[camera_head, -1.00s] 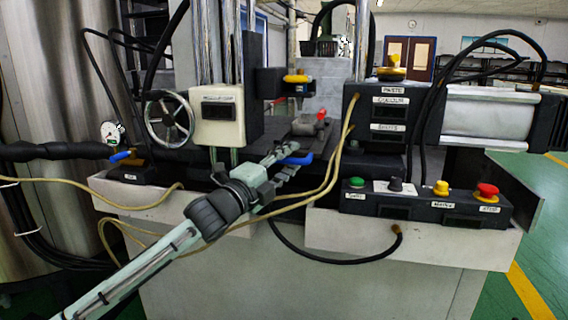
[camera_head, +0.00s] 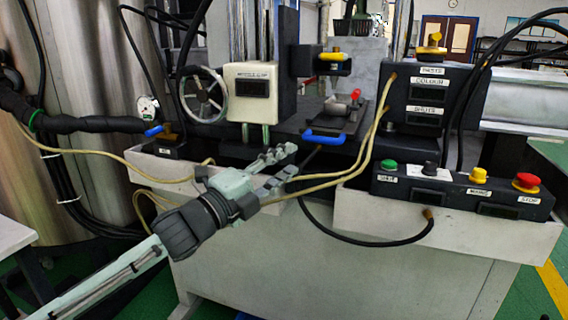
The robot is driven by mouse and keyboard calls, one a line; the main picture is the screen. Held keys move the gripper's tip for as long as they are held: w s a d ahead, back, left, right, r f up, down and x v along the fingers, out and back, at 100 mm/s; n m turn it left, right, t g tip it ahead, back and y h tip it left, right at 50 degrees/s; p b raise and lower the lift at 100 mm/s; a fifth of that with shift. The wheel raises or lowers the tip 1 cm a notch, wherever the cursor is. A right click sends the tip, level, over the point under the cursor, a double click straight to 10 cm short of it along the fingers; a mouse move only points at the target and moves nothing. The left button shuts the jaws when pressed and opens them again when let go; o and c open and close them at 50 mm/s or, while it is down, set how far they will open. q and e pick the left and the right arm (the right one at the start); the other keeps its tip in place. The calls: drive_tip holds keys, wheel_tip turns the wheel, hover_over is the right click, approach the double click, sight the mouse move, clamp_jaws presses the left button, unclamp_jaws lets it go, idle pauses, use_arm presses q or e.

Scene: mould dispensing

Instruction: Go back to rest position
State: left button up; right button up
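My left arm comes in from the lower left. My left gripper (camera_head: 282,168) is in front of the machine's front edge, with its two fingers spread apart and nothing between them. The mould (camera_head: 338,118) lies on the machine bed. Its blue handle (camera_head: 323,137) sticks out toward the front, beyond the fingertips and apart from them. A red knob (camera_head: 356,94) shows on the mould's far side. My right gripper is out of view.
A control panel with green (camera_head: 389,165), yellow and red (camera_head: 527,181) buttons stands at the right. Yellow hoses (camera_head: 345,172) and a black cable (camera_head: 375,243) hang in front of the machine. A handwheel (camera_head: 203,95) and a blue-handled valve (camera_head: 154,131) are at the left.

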use_arm(q)
drive_tip(key=s+a+f+n+g+y, duration=0.1)
drive_tip(key=s+a+f+n+y, duration=0.25)
drive_tip(key=f, duration=0.55)
drive_tip(key=a+f+n+g+y, duration=0.1)
drive_tip(key=a+f+n+y, duration=0.2)
drive_tip(key=a+f+n, duration=0.5)
drive_tip(key=s+a+f+n+g+y, duration=0.15)
drive_tip(key=f+n+y, duration=0.3)
drive_tip(key=f, duration=0.65)
drive_tip(key=s+a+f+n+g+y, duration=0.1)
drive_tip(key=s+a+f+n+g, duration=0.1)
drive_tip(key=s+f, duration=0.4)
drive_tip(key=s+a+f+n+g+y, duration=0.1)
drive_tip(key=s+a+f+n+g, duration=0.2)
drive_tip(key=s+f, duration=0.4)
drive_tip(key=s+a+f+n+g+y, duration=0.1)
drive_tip(key=s+a+f+n+g, duration=0.2)
drive_tip(key=s, duration=1.1)
drive_tip(key=a+f+n, duration=0.1)
drive_tip(key=a+f, duration=0.2)
drive_tip(key=f, duration=0.1)
drive_tip(key=shift+s+a+f+p, duration=0.2)
drive_tip(key=shift+a+p, duration=0.1)
drive_tip(key=shift+p, duration=0.1)
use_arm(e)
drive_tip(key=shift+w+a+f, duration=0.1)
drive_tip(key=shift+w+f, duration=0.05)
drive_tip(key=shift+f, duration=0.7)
